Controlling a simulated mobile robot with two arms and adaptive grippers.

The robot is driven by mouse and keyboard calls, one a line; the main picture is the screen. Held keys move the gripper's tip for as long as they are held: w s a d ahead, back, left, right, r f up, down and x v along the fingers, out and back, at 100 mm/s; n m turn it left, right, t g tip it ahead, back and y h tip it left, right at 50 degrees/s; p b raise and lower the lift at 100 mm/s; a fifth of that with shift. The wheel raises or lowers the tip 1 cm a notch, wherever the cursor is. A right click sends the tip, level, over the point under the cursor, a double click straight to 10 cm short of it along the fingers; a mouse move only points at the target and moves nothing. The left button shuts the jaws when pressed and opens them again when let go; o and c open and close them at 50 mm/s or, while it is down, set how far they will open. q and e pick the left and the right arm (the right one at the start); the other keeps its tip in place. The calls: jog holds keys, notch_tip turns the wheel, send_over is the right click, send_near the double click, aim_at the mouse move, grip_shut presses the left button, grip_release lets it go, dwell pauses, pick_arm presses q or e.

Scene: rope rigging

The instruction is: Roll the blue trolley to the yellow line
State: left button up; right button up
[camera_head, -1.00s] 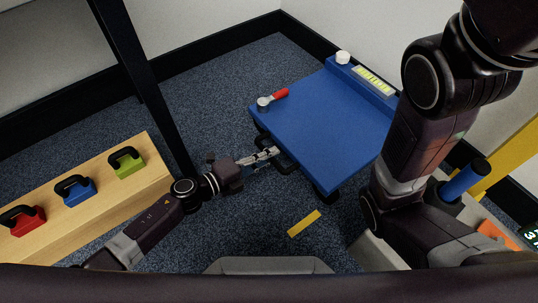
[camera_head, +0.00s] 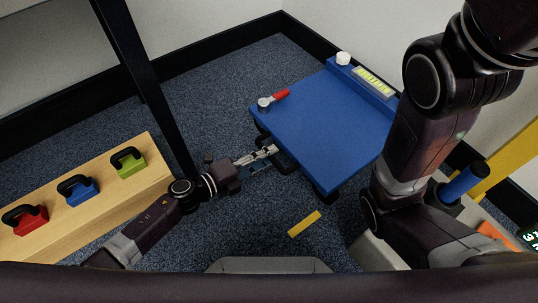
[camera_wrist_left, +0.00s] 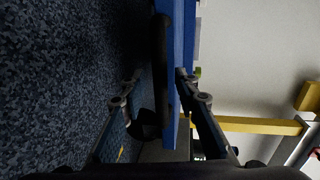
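The blue trolley (camera_head: 325,130) stands on the carpet, with a red-handled part (camera_head: 272,100) on its left corner and a white knob (camera_head: 343,58) at its back. The yellow line (camera_head: 304,223) is a short strip on the floor in front of the trolley, apart from it. My left gripper (camera_head: 272,151) is at the trolley's near left edge, low by its dark bar. In the left wrist view the fingers (camera_wrist_left: 156,75) are spread, with the black bar (camera_wrist_left: 164,60) between them; contact cannot be told. My right gripper is not in view.
A wooden bench (camera_head: 90,198) on the left holds red, blue and green weights with black handles. A black post (camera_head: 145,85) stands behind my left arm. Walls close off the back and right. Carpet is clear around the yellow line.

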pick_arm(q)
jog(key=v, duration=1.1)
jog(key=shift+s+r, duration=0.1)
